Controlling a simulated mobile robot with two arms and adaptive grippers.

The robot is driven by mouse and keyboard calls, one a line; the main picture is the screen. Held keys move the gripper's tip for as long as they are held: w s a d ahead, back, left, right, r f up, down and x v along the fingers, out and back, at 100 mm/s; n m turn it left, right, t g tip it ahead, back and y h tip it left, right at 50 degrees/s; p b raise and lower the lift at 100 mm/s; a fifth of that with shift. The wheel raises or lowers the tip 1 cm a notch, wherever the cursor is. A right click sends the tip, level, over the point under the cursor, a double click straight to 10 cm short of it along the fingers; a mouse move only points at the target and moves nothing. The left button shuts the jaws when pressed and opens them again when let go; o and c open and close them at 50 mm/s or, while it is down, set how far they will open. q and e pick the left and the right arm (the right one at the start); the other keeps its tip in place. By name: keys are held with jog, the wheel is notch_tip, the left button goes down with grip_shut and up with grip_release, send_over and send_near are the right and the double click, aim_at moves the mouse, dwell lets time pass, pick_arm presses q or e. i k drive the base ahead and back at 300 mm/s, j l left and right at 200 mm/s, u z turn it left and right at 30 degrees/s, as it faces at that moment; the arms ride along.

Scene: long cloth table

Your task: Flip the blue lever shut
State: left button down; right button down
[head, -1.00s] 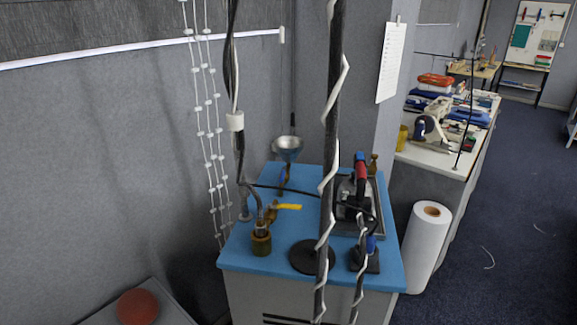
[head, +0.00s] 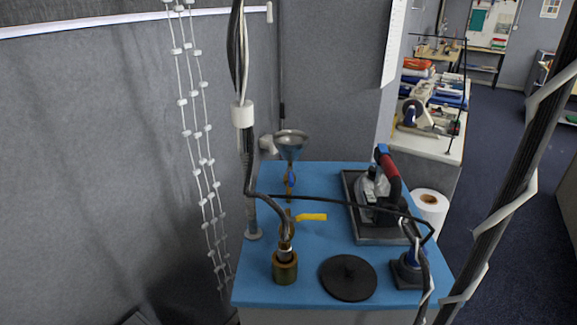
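A small blue part (head: 291,179), which looks like the blue lever, shows on the brass fitting below a metal funnel (head: 290,142) at the back of the blue worktop (head: 320,178). It is too small to tell whether it is open or shut. A yellow lever (head: 311,217) points right on a second brass fitting in front of it. Another blue part (head: 413,257) shows on a dark stand at the front right, partly behind a cable. Neither of my grippers is in view.
An iron (head: 380,190) stands on a dark tray at the right. A black disc (head: 348,278) and a brass fitting (head: 285,267) are at the front. A black hose (head: 350,201) crosses above the worktop. A thick wrapped cable (head: 500,215) hangs at the right.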

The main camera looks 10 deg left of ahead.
aim_at(290, 168)
jog(key=i+l+u, duration=0.2)
jog(key=l+u, duration=0.2)
jog(key=l, duration=0.35)
jog(key=i+l+u, duration=0.1)
jog(key=l+u, duration=0.3)
jog(key=l, duration=0.35)
jog(key=l+u, duration=0.4)
jog(key=l, duration=0.4)
